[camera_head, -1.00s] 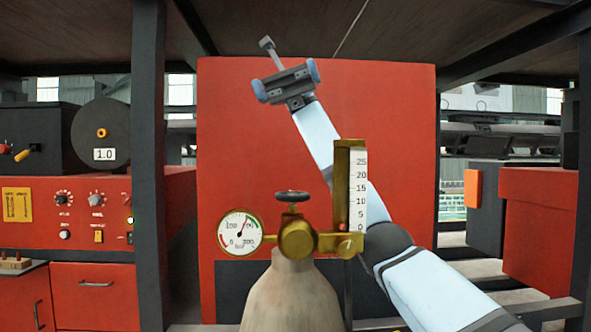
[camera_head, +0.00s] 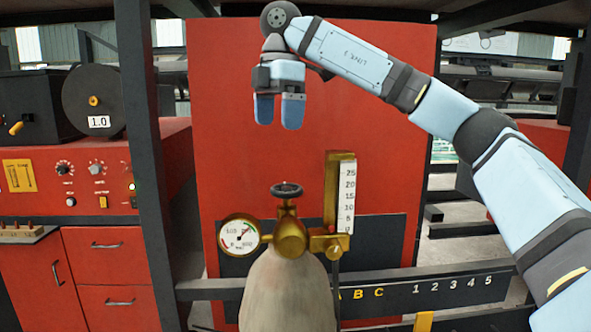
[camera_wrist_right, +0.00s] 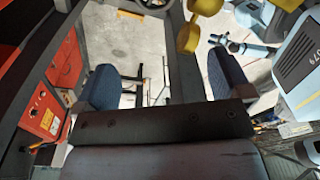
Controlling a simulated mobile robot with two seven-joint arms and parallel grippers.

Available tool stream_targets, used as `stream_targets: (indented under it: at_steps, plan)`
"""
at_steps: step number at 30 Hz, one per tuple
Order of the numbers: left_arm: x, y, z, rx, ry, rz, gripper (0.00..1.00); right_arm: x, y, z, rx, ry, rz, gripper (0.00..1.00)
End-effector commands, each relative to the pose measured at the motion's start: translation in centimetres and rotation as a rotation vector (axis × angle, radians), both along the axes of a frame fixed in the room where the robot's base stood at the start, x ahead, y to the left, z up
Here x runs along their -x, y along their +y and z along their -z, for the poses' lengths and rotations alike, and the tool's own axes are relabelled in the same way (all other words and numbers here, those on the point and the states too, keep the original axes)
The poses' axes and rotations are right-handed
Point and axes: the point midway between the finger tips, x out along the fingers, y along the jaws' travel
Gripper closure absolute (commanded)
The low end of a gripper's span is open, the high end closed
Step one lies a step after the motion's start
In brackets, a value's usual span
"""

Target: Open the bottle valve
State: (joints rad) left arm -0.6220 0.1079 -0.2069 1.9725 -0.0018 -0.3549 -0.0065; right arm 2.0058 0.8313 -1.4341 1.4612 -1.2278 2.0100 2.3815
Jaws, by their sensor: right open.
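The gas bottle (camera_head: 288,295) stands upright in front of me, with its brass valve body (camera_head: 290,238) on top. The dark round valve handwheel (camera_head: 287,189) sits above the brass body. My right gripper (camera_head: 278,120) points down, open and empty, above the handwheel and apart from it. In the right wrist view its blue fingers stand well apart (camera_wrist_right: 162,80). Part of a dark wheel (camera_wrist_right: 150,6) and brass fittings (camera_wrist_right: 188,38) show at the top edge there. My left gripper is not seen.
A round pressure gauge (camera_head: 239,237) is left of the valve, and a brass flow meter with a white scale (camera_head: 347,195) is right of it. A red panel (camera_head: 225,130) stands behind. A dark post (camera_head: 150,170) is at left, and a dark lettered rail (camera_head: 450,288) crosses low at right.

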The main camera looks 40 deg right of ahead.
Motion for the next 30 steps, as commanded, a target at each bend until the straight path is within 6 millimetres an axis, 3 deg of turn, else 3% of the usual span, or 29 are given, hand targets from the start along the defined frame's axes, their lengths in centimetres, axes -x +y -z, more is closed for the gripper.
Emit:
stream_targets:
  at_steps: [4, 11, 30]
  plan:
    - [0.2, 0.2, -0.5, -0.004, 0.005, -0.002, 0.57, -0.2, -0.9, 0.3, 0.070, -0.007, 0.158, 0.04]
    - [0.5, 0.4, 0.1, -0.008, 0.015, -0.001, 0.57, -0.3, -1.0, 2.2, 0.079, -0.006, 0.187, 0.04]
    - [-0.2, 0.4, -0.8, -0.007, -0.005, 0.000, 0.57, -0.2, -0.9, 11.8, 0.077, -0.005, 0.184, 0.04]
